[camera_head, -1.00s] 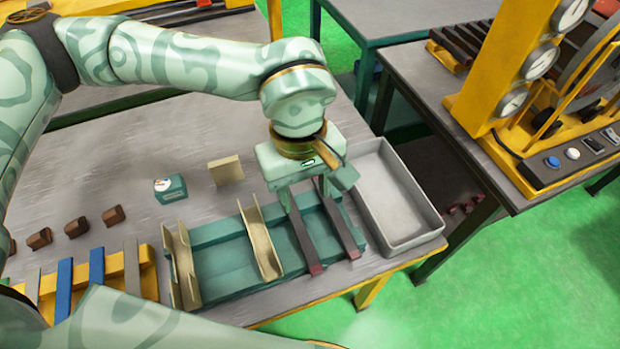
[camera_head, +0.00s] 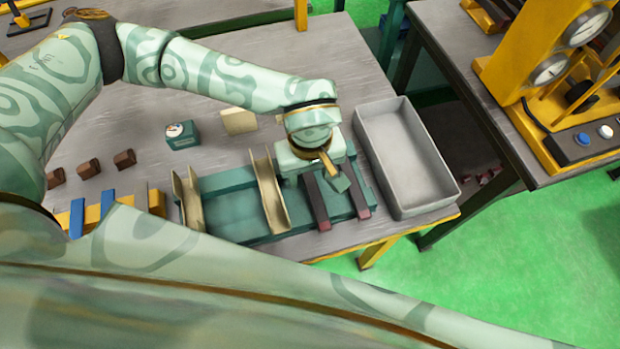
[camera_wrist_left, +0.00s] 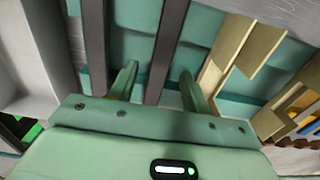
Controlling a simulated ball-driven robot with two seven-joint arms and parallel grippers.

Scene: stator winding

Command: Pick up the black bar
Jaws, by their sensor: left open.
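Two dark bars lie across the right part of a teal tray (camera_head: 225,222) on the table. The left one (camera_head: 318,212) is under my left gripper (camera_head: 322,184); the right one (camera_head: 358,198) is beside it. In the left wrist view my gripper (camera_wrist_left: 158,72) is open, its two green fingers apart. One dark bar (camera_wrist_left: 166,45) runs between the fingers, and the other bar (camera_wrist_left: 95,50) lies outside them to the left. The head view hides the fingertips behind the gripper body. Whether a finger touches the bar I cannot tell. My right gripper is not in view.
A grey bin (camera_head: 405,150) stands right of the teal tray. Beige channel pieces (camera_head: 268,190) lie on the tray's left part. A teal box (camera_head: 182,136) and a beige block (camera_head: 238,120) stand behind. Brown blocks (camera_head: 88,168) and a yellow rack (camera_head: 155,200) are at left.

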